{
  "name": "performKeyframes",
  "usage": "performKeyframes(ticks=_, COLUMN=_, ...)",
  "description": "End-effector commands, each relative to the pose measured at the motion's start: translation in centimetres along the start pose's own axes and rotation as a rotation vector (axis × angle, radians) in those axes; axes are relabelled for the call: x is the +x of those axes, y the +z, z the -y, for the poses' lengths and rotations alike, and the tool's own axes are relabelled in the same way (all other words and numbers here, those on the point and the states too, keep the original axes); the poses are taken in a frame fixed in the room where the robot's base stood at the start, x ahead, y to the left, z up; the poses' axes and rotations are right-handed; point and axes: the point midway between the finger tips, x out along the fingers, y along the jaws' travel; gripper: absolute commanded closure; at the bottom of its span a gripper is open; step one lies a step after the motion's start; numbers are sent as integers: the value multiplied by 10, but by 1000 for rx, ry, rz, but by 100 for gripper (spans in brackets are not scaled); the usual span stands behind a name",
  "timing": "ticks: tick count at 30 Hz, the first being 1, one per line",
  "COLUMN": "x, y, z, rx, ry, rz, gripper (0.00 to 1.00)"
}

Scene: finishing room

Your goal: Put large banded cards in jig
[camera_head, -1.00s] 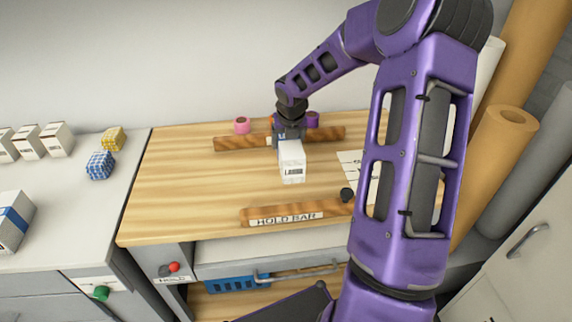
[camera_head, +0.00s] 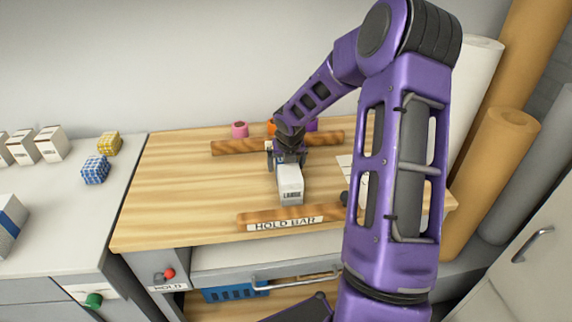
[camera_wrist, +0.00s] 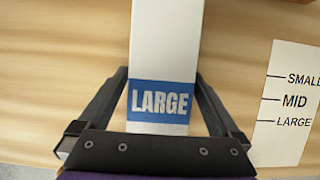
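The large banded cards are a white pack (camera_head: 290,188) with a blue band reading LARGE. It lies on the wooden bench between a rear wooden bar (camera_head: 232,147) and the front bar labelled HOLD BAR (camera_head: 250,219), close behind the front bar. I cannot tell whether it touches that bar. In the wrist view the pack (camera_wrist: 165,40) runs up out of frame. My gripper (camera_head: 287,163) is over the pack's rear part, and its fingers straddle the pack. In the wrist view my gripper (camera_wrist: 163,78) looks spread slightly wider than the pack. The fingertips' lower ends are hidden.
A card marked SMALL, MID, LARGE (camera_wrist: 290,105) lies right of the pack. Pink (camera_head: 239,129) and orange rolls stand behind the rear bar. Blue (camera_head: 96,170) and yellow (camera_head: 109,143) patterned blocks and white boxes (camera_head: 52,145) sit on the left counter. The bench's left half is clear.

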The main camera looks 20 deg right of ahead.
Motion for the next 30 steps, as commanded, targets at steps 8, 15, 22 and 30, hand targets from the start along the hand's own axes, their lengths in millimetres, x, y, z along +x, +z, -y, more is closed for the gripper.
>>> performKeyframes(ticks=8, x=-3, y=1, z=0, rx=1, ry=0, rz=0, gripper=0)
performKeyframes(ticks=15, x=-42, y=3, z=1, rx=1, ry=-1, rz=3, gripper=0)
performKeyframes(ticks=22, x=-91, y=3, z=1, rx=2, ry=-1, rz=2, gripper=0)
performKeyframes(ticks=30, x=-120, y=1, z=0, rx=0, ry=-1, rz=0, gripper=0)
